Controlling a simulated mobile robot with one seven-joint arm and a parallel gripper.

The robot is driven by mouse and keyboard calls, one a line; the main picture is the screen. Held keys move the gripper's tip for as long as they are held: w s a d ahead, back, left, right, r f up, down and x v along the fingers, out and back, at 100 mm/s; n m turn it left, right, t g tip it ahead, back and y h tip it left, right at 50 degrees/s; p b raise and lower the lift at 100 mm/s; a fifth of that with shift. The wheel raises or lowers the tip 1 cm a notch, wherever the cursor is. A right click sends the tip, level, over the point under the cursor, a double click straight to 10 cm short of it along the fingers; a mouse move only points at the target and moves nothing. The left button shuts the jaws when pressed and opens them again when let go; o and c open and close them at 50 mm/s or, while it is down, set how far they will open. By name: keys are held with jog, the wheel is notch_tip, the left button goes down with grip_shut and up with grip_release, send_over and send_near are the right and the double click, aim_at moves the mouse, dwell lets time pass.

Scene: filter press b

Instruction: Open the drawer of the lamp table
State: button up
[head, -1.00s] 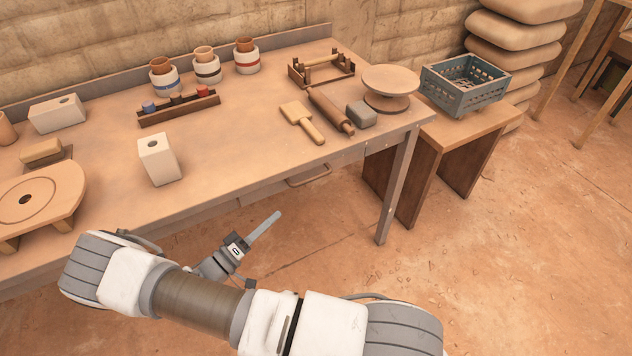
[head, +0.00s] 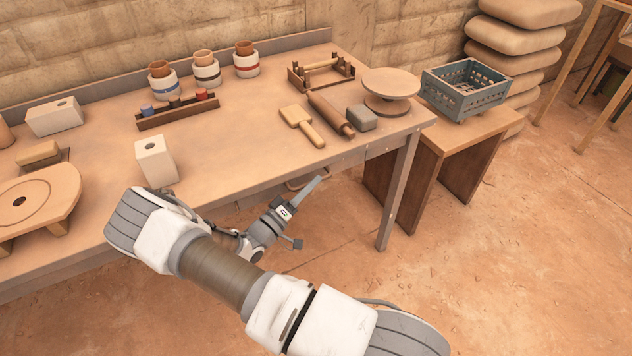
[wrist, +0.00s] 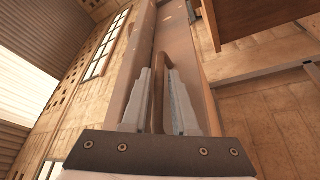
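The workbench (head: 225,165) has a drawer under its front edge, with a brown bar handle (head: 294,184) partly hidden by my gripper in the head view. My gripper (head: 318,181) is beside this handle, just below the tabletop edge. In the wrist view, the handle (wrist: 158,88) stands between the two grey fingers of my gripper (wrist: 165,72). The fingers look apart, one on each side of the handle; firm contact does not show. The drawer front (wrist: 182,62) looks flush, though much of it is hidden. No lamp shows in these views.
A white block with a hole (head: 156,160) stands near the bench's front edge, above my arm. A paddle (head: 302,126), a rolling pin (head: 331,114) and a turntable (head: 390,84) lie farther right. The bench leg (head: 398,195) is right of my gripper. The floor in front is clear.

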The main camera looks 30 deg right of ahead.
jog(key=shift+x, duration=1)
grip_shut()
dwell(0.8)
